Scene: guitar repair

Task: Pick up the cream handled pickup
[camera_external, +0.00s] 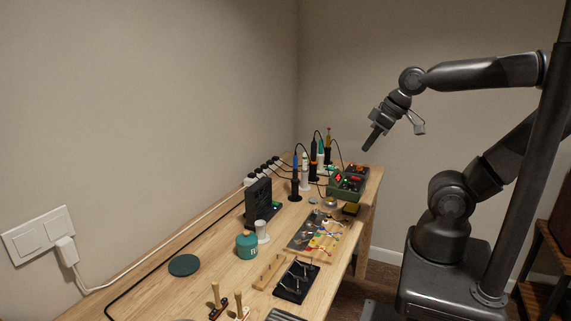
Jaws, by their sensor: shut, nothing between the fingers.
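Two small upright handles stand near the front edge of the picture. The paler one, which looks like the cream handled pickup (240,306), is partly cut off by the bottom edge. The other, a tan handle on a dark and red base (216,304), stands just left of it. My gripper (371,142) is raised above the far right end of the bench, pointing down and left. It is shut and empty, far from both handles and touching nothing.
The wooden bench (205,287) runs along the wall. A teal pot (246,246), a dark rack (295,281), a mat with colored parts (318,232), a black fan-like box (259,201) and a green device (347,183) stand on it. Soldering tools with cables crowd the far end.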

